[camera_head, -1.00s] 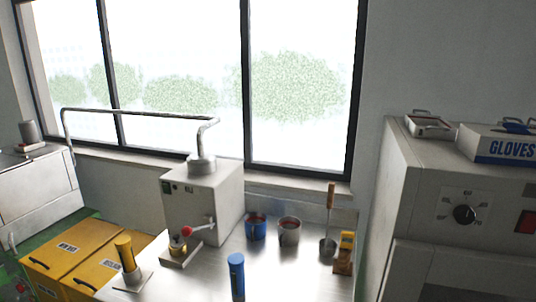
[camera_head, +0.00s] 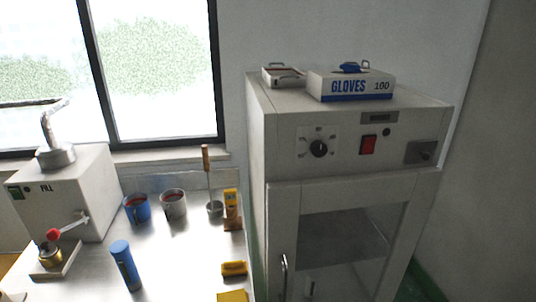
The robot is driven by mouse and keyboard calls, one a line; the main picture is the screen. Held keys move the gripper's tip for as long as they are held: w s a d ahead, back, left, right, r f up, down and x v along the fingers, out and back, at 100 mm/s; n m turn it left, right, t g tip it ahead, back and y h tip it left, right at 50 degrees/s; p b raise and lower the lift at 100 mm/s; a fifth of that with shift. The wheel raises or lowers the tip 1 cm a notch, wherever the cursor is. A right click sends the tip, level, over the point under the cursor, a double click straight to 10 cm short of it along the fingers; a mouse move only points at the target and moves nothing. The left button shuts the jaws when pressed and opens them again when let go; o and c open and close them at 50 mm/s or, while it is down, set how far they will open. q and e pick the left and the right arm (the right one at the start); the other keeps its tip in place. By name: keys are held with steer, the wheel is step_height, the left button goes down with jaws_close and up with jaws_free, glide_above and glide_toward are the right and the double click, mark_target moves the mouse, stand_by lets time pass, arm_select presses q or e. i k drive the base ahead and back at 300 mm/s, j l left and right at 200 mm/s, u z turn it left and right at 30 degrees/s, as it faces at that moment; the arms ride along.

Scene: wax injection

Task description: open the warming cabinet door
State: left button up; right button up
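The warming cabinet (camera_head: 256,150) is a tall pale grey box at the right of the metal bench. Its upper panel has a black dial (camera_head: 318,149) and a red switch (camera_head: 368,145). Below is the door (camera_head: 286,215), with a light frame around a glass pane that shows a shelf inside. The door looks shut. A vertical metal handle (camera_head: 284,277) is on the door's left side, near the bottom of the picture. Neither of my grippers is in view.
A glove box (camera_head: 350,84) and a small metal tray (camera_head: 284,77) lie on top of the cabinet. On the bench (camera_head: 185,262) stand a blue cup (camera_head: 137,209), a grey cup (camera_head: 173,205), a blue cylinder (camera_head: 125,265) and a wax machine (camera_head: 70,190). Green floor (camera_head: 420,285) shows at right.

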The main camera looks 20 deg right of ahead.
mark_target(417, 188)
steer(key=z, duration=1.45)
